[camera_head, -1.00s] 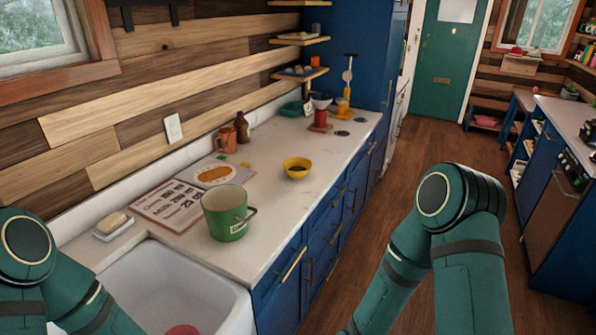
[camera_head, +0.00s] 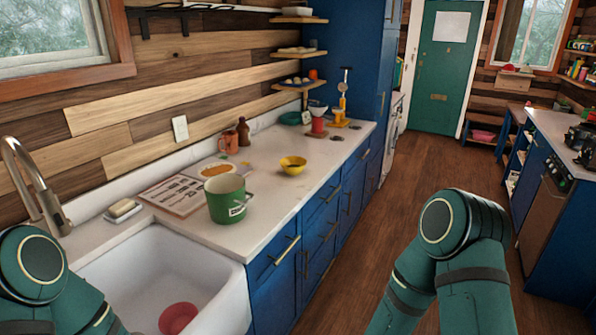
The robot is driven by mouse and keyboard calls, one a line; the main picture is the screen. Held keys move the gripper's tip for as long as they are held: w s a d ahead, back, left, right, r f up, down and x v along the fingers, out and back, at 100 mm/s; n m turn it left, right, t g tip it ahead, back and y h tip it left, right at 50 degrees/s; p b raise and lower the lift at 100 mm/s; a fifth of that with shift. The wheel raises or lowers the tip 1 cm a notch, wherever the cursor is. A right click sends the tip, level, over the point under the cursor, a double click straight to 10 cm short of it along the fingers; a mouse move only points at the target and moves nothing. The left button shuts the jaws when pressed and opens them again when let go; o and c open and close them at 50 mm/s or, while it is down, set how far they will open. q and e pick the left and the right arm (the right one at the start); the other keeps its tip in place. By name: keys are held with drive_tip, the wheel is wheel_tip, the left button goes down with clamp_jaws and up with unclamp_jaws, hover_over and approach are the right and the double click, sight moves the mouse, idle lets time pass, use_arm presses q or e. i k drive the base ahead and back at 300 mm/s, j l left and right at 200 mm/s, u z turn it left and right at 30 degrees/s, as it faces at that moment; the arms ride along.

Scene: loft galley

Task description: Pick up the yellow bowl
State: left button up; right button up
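The yellow bowl (camera_head: 293,166) stands upright on the white counter, behind and to the right of a green pot (camera_head: 227,199), apart from it. Its inside looks dark at the bottom. My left arm shows at the lower left and my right arm at the lower right, both well short of the bowl. Neither gripper is in the picture.
A white sink (camera_head: 165,266) with a red bowl (camera_head: 178,318) in it lies in front. A printed board (camera_head: 172,195), a mug (camera_head: 228,141), a brown bottle (camera_head: 243,131) and a soap dish (camera_head: 124,211) stand on the counter.

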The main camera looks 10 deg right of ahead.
sight(292, 165)
drive_tip(key=i+l+z, duration=0.3)
drive_tip(key=i+l, duration=0.35)
drive_tip(key=i, duration=0.1)
